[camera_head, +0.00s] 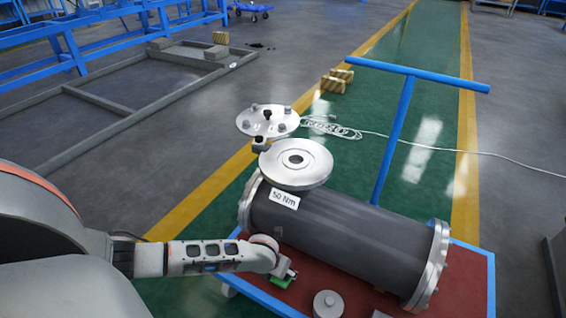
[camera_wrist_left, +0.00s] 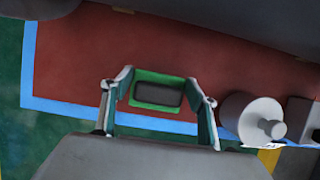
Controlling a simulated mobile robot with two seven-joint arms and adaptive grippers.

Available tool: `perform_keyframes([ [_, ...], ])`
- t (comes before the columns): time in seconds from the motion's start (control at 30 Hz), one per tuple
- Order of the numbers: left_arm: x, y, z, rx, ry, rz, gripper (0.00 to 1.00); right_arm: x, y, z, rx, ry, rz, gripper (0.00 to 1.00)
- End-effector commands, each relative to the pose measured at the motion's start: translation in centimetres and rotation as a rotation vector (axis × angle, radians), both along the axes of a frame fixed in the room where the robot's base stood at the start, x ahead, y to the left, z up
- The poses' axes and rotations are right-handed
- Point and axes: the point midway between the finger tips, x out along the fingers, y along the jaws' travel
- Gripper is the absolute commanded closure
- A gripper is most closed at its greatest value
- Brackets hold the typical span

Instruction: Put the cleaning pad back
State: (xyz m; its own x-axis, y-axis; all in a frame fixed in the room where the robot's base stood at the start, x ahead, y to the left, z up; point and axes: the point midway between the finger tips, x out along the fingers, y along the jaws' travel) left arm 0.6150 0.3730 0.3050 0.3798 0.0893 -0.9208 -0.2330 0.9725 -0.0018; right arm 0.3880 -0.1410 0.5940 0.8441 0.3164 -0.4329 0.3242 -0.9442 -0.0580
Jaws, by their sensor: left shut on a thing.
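The cleaning pad (camera_wrist_left: 158,92) is a small green pad with a dark block on it, between the fingers of my left gripper (camera_wrist_left: 160,98) in the left wrist view. In the head view its green edge (camera_head: 282,281) shows under my left gripper (camera_head: 284,270), which is shut on it. They are over the red cart top (camera_head: 258,264), near its left edge and in front of the dark cylindrical shell (camera_head: 340,230). I cannot tell whether the pad touches the cart top. My right gripper is not in view.
A grey knobbed weight (camera_head: 328,304) stands on the cart's front; it also shows in the left wrist view (camera_wrist_left: 248,115). A round flange (camera_head: 296,163) sits on the shell beside a "50 Nm" label (camera_head: 285,199). A blue push handle (camera_head: 395,135) rises behind.

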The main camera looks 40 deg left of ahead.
Motion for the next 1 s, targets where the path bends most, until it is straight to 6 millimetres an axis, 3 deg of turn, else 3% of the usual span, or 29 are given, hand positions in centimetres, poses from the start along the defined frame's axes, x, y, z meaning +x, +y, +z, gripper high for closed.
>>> perform_keyframes([
  [0.03,-0.8,0.0,-2.0,-0.001,0.016,0.0,0.62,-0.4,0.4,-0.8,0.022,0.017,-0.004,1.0],
  [0.1,-0.7,0.0,-2.6,0.001,0.015,0.001,0.62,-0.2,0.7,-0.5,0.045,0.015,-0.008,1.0],
  [0.27,-0.2,0.1,-2.2,0.001,0.004,0.001,0.65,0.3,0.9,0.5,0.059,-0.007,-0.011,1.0],
  [0.53,-0.3,0.0,-2.6,0.001,0.005,0.001,0.65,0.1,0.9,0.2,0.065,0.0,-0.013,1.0],
  [0.57,-0.2,0.0,-2.5,0.0,0.004,0.0,0.34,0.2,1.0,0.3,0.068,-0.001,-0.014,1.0],
  [0.6,-0.2,0.0,-2.5,0.0,0.004,0.0,0.25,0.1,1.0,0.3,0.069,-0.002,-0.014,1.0],
  [1.0,-0.1,0.0,-2.1,0.0,0.002,0.0,0.25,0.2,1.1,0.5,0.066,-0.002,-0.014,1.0],
])
